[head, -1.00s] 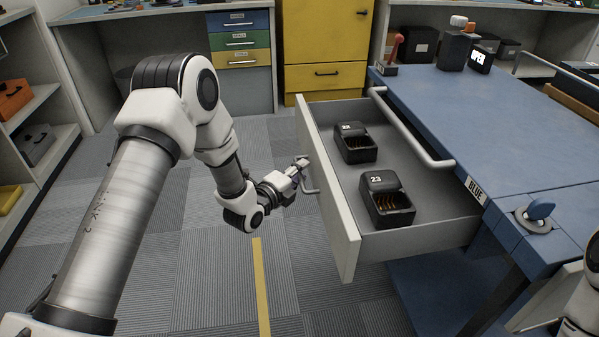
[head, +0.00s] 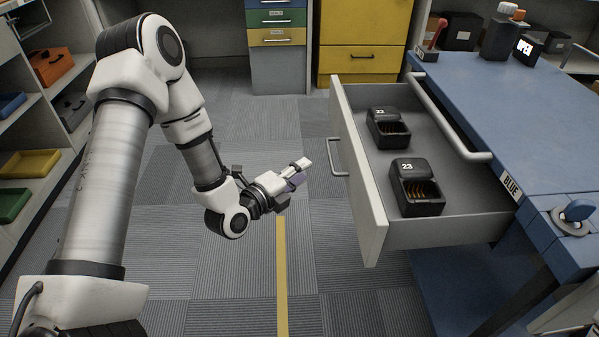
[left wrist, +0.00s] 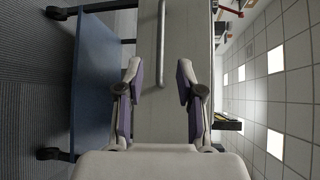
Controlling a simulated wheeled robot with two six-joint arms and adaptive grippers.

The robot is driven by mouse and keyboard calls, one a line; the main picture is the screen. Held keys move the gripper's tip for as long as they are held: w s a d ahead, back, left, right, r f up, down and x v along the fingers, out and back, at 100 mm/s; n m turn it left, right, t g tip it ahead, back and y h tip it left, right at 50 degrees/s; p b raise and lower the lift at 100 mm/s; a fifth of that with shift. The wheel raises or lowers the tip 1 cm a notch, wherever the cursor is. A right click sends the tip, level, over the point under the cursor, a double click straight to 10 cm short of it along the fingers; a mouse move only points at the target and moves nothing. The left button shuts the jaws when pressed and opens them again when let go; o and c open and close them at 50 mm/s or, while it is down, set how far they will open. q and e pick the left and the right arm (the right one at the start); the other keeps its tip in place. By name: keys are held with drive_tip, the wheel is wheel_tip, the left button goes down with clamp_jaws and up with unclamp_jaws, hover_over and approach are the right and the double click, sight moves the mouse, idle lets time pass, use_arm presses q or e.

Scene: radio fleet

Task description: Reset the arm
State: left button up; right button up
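My left arm (head: 110,180) comes in from the left, with its gripper (head: 300,173) to the left of the open drawer and apart from its handle (head: 335,157). In the left wrist view the gripper (left wrist: 158,85) has its two purple-padded fingers spread with nothing between them. Beyond them are the pale drawer front (left wrist: 178,120) and its bar handle (left wrist: 161,40). My right gripper is not in view.
The drawer (head: 470,222) of the blue bench (head: 525,110) stands open and holds two black chargers, marked 22 (head: 388,128) and 23 (head: 417,187). A blue knob (head: 577,211) sits on the bench. Shelves with bins (head: 30,163) stand at left. Floor around the gripper is clear.

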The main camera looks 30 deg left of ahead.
use_arm(q)
drive_tip(key=shift+f, duration=0.1)
idle(0.3)
drive_tip(key=s+d+f+n+g, duration=0.1)
drive_tip(key=s+d+f+g, duration=0.3)
drive_tip(key=s+f, duration=0.45)
drive_tip(key=s+d+f+n+g, duration=0.2)
drive_tip(key=s+d+f+g, duration=0.25)
drive_tip(key=f, duration=0.65)
drive_tip(key=s+a+f+n+g+y, duration=0.1)
drive_tip(key=s+a+f+n+g, duration=0.2)
drive_tip(key=s+n, duration=0.55)
drive_tip(key=s+f+n+g+y, duration=0.25)
drive_tip(key=s+n+g, duration=0.25)
drive_tip(key=s+n, duration=0.35)
wheel_tip(320, 180, up, 23)
drive_tip(key=n+p, duration=0.2)
drive_tip(key=p, duration=2.1)
drive_tip(key=shift+w+f+h, duration=0.15)
drive_tip(key=shift+h, duration=0.2)
drive_tip(key=shift+a, duration=0.1)
